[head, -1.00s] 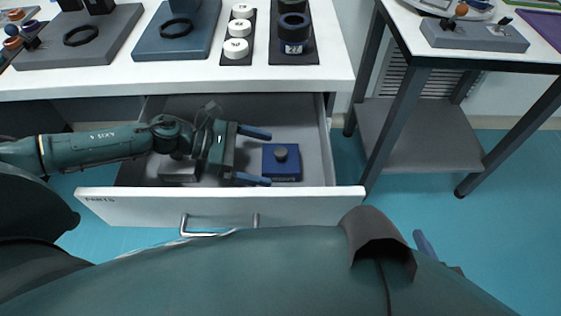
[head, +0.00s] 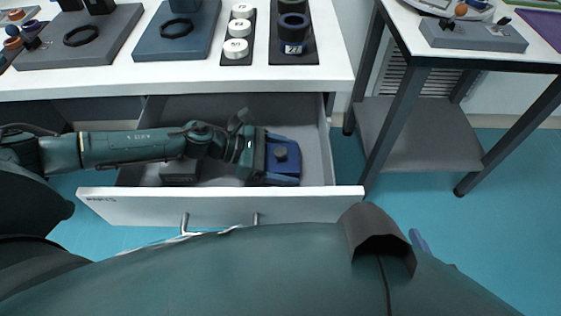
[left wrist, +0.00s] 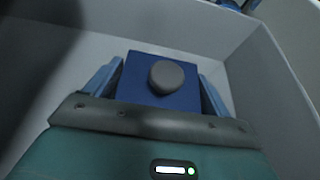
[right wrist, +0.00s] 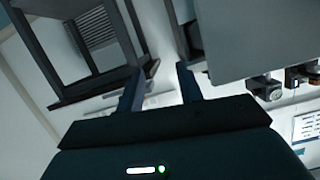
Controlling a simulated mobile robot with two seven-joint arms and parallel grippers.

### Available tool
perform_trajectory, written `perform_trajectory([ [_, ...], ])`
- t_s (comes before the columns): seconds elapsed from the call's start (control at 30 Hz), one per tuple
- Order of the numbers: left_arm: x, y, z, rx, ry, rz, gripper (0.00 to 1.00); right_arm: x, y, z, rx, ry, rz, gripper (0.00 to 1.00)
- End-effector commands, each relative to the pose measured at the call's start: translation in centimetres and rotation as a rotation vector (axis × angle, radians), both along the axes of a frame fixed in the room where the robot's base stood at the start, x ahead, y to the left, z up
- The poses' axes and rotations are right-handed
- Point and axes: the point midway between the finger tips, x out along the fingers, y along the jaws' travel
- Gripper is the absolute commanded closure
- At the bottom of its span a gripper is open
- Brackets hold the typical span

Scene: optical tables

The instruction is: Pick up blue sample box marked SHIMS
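The blue box (head: 282,163) with a round grey knob sits in the open drawer (head: 222,207), near its right side. No marking on it can be read now. My left gripper (head: 282,160) reaches in from the left with its fingers on both sides of the box. In the left wrist view the box (left wrist: 142,86) lies between the two blue fingers (left wrist: 160,88). The right finger looks close to the box and a narrow gap shows at places, so contact is unclear. My right gripper (right wrist: 158,88) is open and empty, away from the drawer.
A grey box (head: 180,172) lies in the drawer under my left arm. The white table (head: 150,78) above the drawer bears black rings, white pucks and a dark stand. A side table (head: 482,62) with a lower shelf stands at the right.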

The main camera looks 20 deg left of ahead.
Motion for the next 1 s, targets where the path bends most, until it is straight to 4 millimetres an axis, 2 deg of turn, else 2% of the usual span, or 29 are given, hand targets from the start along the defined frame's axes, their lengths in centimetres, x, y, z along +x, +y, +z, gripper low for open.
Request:
perform_trajectory([
  [0.07, 0.0, 0.0, 0.0, 0.0, 0.0, 0.0, 0.25, 0.0, 0.0, 0.0, 0.0, -0.001, -0.001, 0.64],
  [0.47, 0.0, 0.0, 0.0, 0.0, 0.001, 0.0, 0.57, 0.1, -0.1, 0.0, -0.002, -0.002, -0.002, 0.64],
  [0.67, 0.0, 0.0, 0.1, -0.001, 0.0, 0.0, 0.57, 0.1, -0.1, 0.1, -0.003, -0.003, -0.002, 0.64],
  [0.77, 0.1, 0.0, 0.9, -0.001, -0.003, 0.0, 0.57, 0.1, -0.1, 0.3, -0.003, -0.001, -0.002, 0.64],
  [1.0, 0.1, 0.0, 5.5, 0.0, -0.006, -0.002, 0.57, 0.3, 0.2, 0.3, 0.0, 0.033, 0.006, 0.64],
])
